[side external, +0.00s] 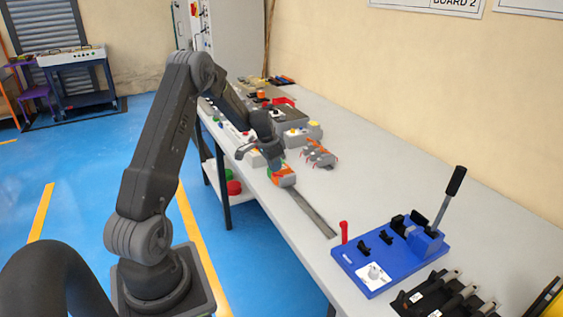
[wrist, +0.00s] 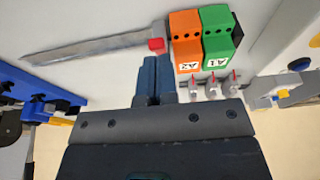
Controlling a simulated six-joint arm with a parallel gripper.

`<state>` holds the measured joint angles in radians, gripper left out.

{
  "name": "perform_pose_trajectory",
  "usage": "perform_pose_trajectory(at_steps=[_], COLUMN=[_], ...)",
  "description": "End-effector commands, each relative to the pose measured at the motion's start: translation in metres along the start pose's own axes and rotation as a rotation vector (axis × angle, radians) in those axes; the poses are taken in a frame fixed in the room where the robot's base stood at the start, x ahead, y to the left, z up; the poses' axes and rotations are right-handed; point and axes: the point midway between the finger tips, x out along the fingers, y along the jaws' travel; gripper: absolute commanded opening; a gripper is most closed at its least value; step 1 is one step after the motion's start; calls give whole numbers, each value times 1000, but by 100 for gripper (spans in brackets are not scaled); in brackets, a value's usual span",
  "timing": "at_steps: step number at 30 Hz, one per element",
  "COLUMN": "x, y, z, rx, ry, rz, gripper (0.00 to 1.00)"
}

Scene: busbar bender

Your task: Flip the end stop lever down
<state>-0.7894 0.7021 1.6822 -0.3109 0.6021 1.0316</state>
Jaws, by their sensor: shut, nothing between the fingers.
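A red lever (side external: 343,232) stands upright at the left edge of the blue busbar bender (side external: 390,262) in the side view. The bender's long black-handled arm is also raised. My gripper (side external: 277,166) is well away from it, up the table over the orange and green blocks. In the wrist view my gripper (wrist: 157,62) is shut and empty. A small red piece (wrist: 156,44) shows just past its fingertips; I cannot tell whether they touch. Part of a blue device (wrist: 30,95) shows at the left edge there. The red lever cannot be made out in that view.
A grey strip (side external: 312,212) lies on the table (side external: 385,170) between the blocks and the bender. The orange block (wrist: 185,42) and green block (wrist: 217,38) stand close by my fingers. Black tools (side external: 445,297) lie in front of the bender.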

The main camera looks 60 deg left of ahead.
Motion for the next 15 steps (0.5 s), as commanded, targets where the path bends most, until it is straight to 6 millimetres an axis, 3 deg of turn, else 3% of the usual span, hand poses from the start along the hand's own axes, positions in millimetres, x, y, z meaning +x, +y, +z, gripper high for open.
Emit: perform_pose_trajectory(at_steps=[15], x=[2], y=[0], z=[7], rx=[1], ry=[-4], rz=[1], gripper=[0])
